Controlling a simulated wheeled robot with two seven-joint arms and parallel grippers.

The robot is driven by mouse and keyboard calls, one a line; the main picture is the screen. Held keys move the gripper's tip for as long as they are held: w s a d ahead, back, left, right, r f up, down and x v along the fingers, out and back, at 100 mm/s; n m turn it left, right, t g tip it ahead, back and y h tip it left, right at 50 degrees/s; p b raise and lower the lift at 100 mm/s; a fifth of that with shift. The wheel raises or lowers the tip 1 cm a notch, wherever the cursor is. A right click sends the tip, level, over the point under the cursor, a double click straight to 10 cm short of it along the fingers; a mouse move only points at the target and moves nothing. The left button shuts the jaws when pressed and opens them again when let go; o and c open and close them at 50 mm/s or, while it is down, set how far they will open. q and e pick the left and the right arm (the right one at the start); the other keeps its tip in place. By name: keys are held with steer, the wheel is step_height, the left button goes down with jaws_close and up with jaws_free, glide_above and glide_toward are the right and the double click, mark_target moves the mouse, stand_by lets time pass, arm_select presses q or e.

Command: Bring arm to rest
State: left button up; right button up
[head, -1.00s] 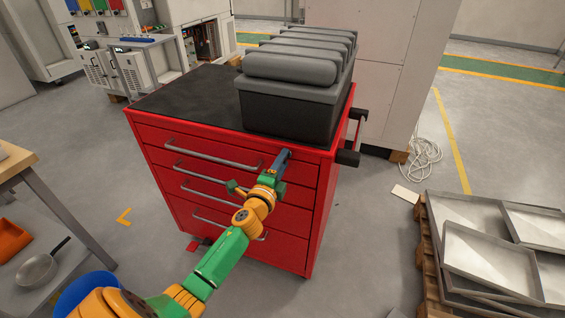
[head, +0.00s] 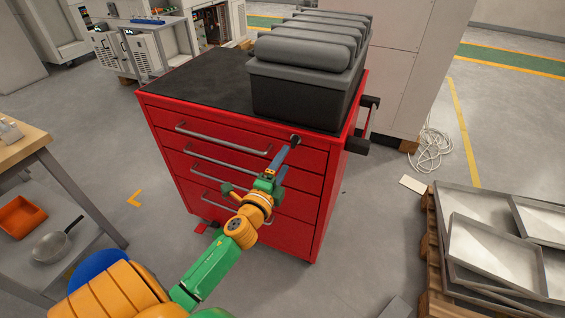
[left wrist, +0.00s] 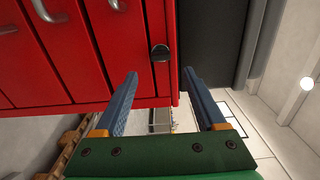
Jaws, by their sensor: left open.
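My left arm reaches in from the lower left of the head view. Its gripper (head: 281,165) is open and empty, in front of the top right of a red drawer cabinet (head: 318,225). A small dark round knob or lock (head: 295,139) sits on the cabinet's front just beyond the fingertips. In the left wrist view the gripper's two blue fingers (left wrist: 163,90) are spread apart. The dark knob (left wrist: 160,52) shows ahead of the gap between them, apart from both fingers. My right gripper is in neither view.
A black case (head: 300,98) stands on the cabinet's dark top. Metal trays on a pallet (head: 433,255) lie at the right. A wooden-topped table (head: 18,150) with a pan (head: 52,245) and an orange bin (head: 20,217) on its lower shelf stands left.

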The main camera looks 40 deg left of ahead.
arm_select(q)
steer(key=shift+s+d, duration=0.1)
steer(key=shift+s, duration=0.2)
steer(key=s+d+f+n+g+h+p, duration=0.1)
steer(key=s+d+f+n+g+p, duration=0.25)
steer(key=f, duration=0.85)
steer(key=s+d+f+n+g+h, duration=0.1)
steer(key=s+f+n+g, duration=0.35)
steer(key=f, duration=0.75)
steer(key=s+d+f+n+g, duration=0.1)
steer(key=s+d+f+g, duration=0.1)
steer(key=s, duration=0.8)
steer(key=s+d+f+n+g+h+p, duration=0.1)
steer(key=s+d+f+n+g, duration=0.1)
steer(key=s+f, duration=0.4)
steer(key=s+d+f+n+g+h, duration=0.1)
steer(key=s+d+f+n+g, duration=0.1)
steer(key=s, duration=1.1)
steer(key=d+f+g, duration=0.1)
steer(key=f+g, duration=0.1)
steer(key=shift+s+d+g+p, duration=0.15)
steer(key=shift+s+g+p, duration=0.15)
steer(key=shift+p, duration=0.1)
